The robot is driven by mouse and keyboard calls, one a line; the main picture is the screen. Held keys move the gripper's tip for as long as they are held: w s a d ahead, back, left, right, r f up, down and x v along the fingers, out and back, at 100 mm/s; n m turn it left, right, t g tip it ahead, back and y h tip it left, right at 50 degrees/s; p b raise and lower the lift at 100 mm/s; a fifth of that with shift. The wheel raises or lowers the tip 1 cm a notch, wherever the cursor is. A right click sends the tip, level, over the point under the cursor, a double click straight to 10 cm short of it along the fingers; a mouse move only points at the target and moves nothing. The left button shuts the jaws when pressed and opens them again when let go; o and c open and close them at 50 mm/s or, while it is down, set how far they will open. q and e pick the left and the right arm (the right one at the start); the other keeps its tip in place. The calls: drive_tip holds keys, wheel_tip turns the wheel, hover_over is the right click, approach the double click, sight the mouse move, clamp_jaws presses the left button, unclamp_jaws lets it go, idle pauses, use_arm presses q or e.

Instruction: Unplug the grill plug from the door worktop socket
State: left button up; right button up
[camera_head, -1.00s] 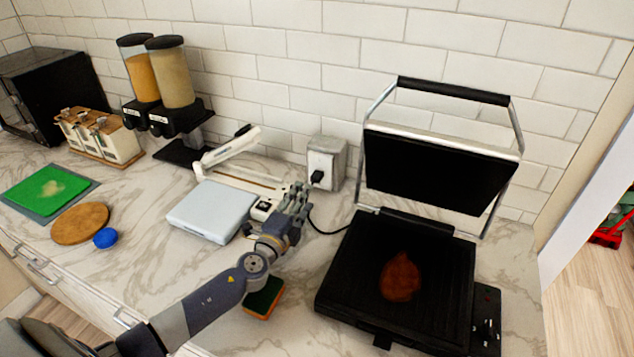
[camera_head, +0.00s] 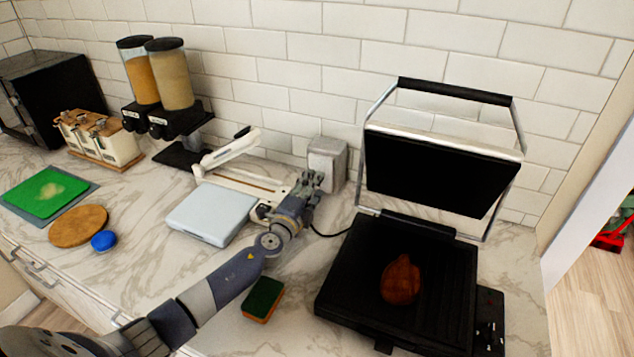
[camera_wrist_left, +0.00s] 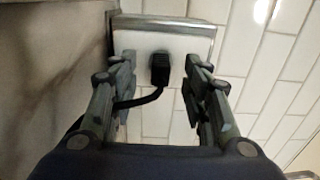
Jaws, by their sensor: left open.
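The worktop socket (camera_head: 328,158) is a silver-grey box against the tiled wall, left of the black grill (camera_head: 400,270). In the left wrist view, the socket's pale face (camera_wrist_left: 205,42) fills the top middle, with the black grill plug (camera_wrist_left: 160,68) sitting in it. The plug's cord bends down and left. My left gripper (camera_head: 312,182) is in front of the socket and hides the plug in the head view. In the wrist view its open fingers (camera_wrist_left: 158,72) stand either side of the plug, with gaps visible. My right gripper is not in view.
The grill's lid is up, with a brown piece of food (camera_head: 401,280) on its plate. A white scale (camera_head: 211,213) lies left of my gripper. A green and orange sponge (camera_head: 263,299) lies below my arm. Two dispensers (camera_head: 170,75) stand at the back left.

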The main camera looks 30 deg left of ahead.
use_arm(q)
drive_tip(key=shift+w+b, duration=0.3)
drive_tip(key=shift+w, duration=0.75)
idle(0.5)
clamp_jaws()
drive_tip(key=shift+s, duration=0.15)
